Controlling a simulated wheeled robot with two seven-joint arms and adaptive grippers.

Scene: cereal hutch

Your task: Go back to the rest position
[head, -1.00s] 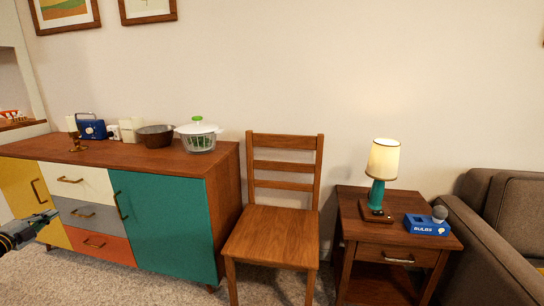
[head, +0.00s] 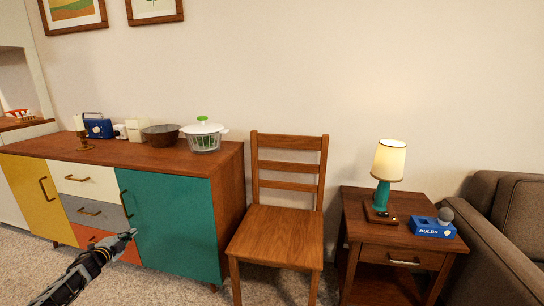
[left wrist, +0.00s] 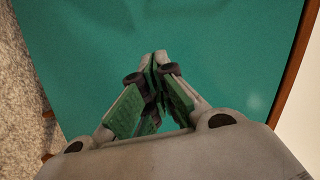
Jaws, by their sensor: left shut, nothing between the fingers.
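My left gripper (head: 128,236) is in front of the sideboard, near the lower left part of the teal door (head: 178,228). Its fingers are together and empty; in the left wrist view the closed fingertips (left wrist: 160,58) point at the teal door (left wrist: 240,60). My left arm comes in from the bottom left of the head view. My right gripper does not show.
A side table (head: 350,212) holds a lamp (head: 388,163) and a blue bulb box (head: 430,228).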

